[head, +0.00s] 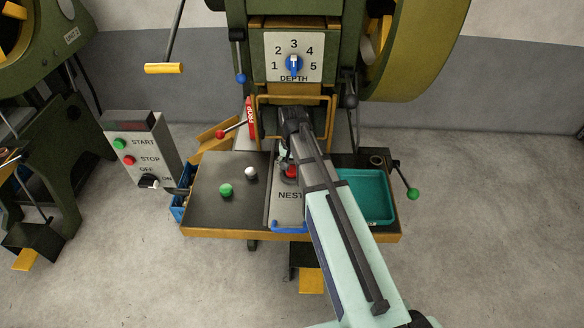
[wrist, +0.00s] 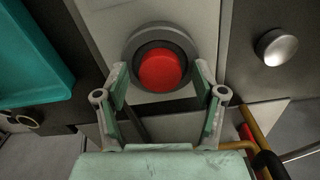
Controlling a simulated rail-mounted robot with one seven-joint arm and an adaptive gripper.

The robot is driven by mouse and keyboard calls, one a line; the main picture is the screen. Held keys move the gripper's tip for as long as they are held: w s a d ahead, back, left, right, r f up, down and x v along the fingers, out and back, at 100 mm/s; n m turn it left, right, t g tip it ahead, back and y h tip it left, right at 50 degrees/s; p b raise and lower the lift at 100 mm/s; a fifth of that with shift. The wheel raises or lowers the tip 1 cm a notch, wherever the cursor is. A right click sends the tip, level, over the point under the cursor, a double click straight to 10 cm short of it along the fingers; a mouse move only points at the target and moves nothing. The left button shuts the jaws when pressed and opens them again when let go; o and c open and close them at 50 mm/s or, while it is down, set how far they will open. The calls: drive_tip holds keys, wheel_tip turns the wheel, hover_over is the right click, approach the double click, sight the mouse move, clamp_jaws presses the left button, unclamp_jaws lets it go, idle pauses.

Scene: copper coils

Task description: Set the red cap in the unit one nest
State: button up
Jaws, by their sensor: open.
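The red cap (wrist: 160,70) sits within the dark round ring of the nest (wrist: 184,40) in the wrist view. In the head view the red cap (head: 291,172) shows just above the NEST label, partly hidden by my arm. My gripper (wrist: 159,76) is open, with one finger on each side of the cap and a gap visible between fingers and cap. In the head view my gripper (head: 284,152) is mostly hidden behind the arm. I cannot tell how deep the cap sits in the ring.
A green cap (head: 225,190) and a silver cap (head: 251,173) stand on the dark table left of the nest plate. A teal tray (head: 366,203) lies to the right. The yellow guard frame (head: 262,99) and press stand behind. A green-knobbed lever (head: 412,193) is at the right edge.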

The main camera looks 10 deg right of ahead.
sight(292, 170)
drive_tip(key=shift+r, duration=0.1)
wheel_tip(292, 170, up, 12)
drive_tip(key=b, duration=0.1)
drive_tip(key=shift+r+b, duration=0.25)
drive_tip(key=shift+b, duration=0.05)
idle(0.6)
